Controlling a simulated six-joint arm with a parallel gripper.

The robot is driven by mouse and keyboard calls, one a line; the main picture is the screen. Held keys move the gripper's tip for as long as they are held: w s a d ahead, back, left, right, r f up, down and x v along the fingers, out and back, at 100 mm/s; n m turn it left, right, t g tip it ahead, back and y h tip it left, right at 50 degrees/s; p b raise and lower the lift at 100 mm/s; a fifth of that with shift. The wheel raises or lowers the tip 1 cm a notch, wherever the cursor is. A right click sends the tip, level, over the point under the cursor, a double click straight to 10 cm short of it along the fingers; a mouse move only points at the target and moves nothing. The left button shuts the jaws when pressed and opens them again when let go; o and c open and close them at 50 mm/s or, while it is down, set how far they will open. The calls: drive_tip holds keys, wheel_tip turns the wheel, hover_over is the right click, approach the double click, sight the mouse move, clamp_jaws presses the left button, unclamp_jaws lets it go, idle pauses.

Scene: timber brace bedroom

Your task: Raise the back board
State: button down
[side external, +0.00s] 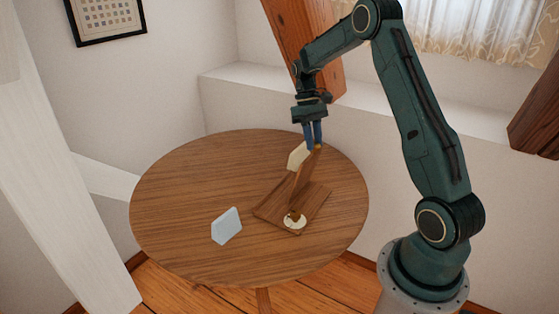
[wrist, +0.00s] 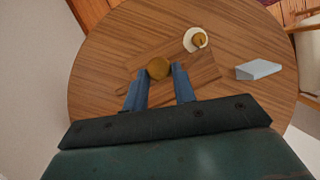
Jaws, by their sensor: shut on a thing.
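The back board (side external: 301,180) is a narrow brown wooden piece standing steeply tilted over a flat wooden base board (side external: 318,203) on the round table. My gripper (side external: 314,147) has its blue fingers shut on the upper end of the back board. In the wrist view a round ochre-brown end (wrist: 158,68) shows between the fingertips of my gripper (wrist: 160,80), and the base board (wrist: 205,68) lies beyond it. The join of the back board to the base is hard to make out.
A white round disc (side external: 295,223) with a brown knob sits at the base board's near corner. A pale blue block (side external: 227,226) stands to the left on the table (side external: 170,200). A cream piece (side external: 297,156) shows beside the fingers. The table's left side is clear.

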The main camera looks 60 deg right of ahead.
drive_tip(key=shift+w+a, duration=0.1)
drive_tip(key=shift+w, duration=2.45)
drive_tip(key=c, duration=1.1)
unclamp_jaws()
drive_tip(key=shift+c, duration=0.2)
drive_tip(key=shift+r, duration=0.2)
drive_tip(key=v, duration=1.3)
drive_tip(key=shift+r, duration=0.15)
